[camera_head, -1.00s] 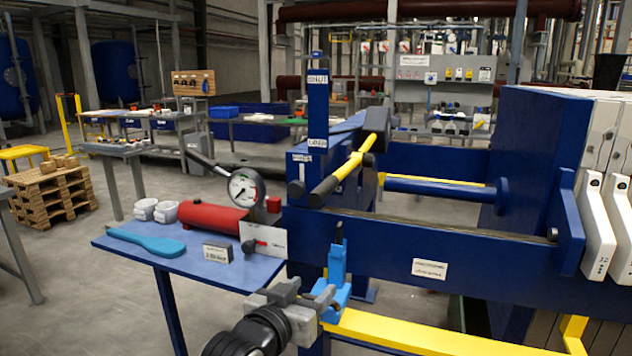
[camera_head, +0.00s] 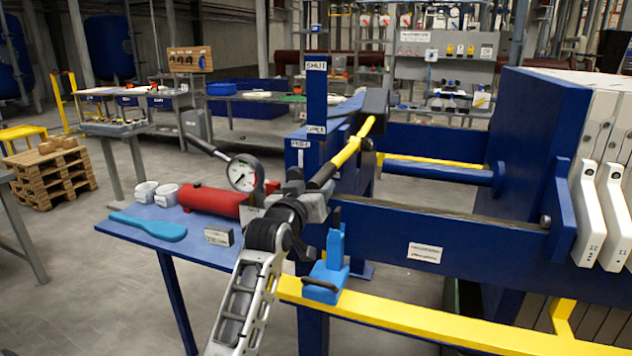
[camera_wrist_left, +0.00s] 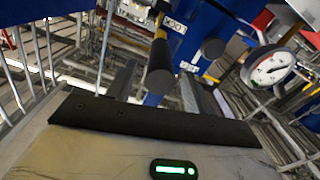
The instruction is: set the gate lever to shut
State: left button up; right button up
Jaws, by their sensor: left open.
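The gate lever (camera_head: 347,152) is a yellow bar with black sections, slanting from a dark pivot block down toward me. Its black end lies well below the SHUT label (camera_head: 316,66) on the blue post, near the lower labels. My left gripper (camera_head: 305,192) is open at the lever's near end. In the left wrist view, the lever's black grip end (camera_wrist_left: 160,78) shows ahead, between the two grey fingers (camera_wrist_left: 155,92); I cannot tell whether they touch it. My right gripper is not in view.
A pressure gauge (camera_head: 243,173) and red cylinder (camera_head: 213,200) stand close left of the gripper on a blue side table (camera_head: 150,233). A light-blue clamp (camera_head: 331,262) sits on the frame just right of my arm. A second black knob (camera_wrist_left: 213,47) is near the lever.

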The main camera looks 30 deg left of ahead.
pick_arm(q)
jog(key=shift+x, duration=1.1)
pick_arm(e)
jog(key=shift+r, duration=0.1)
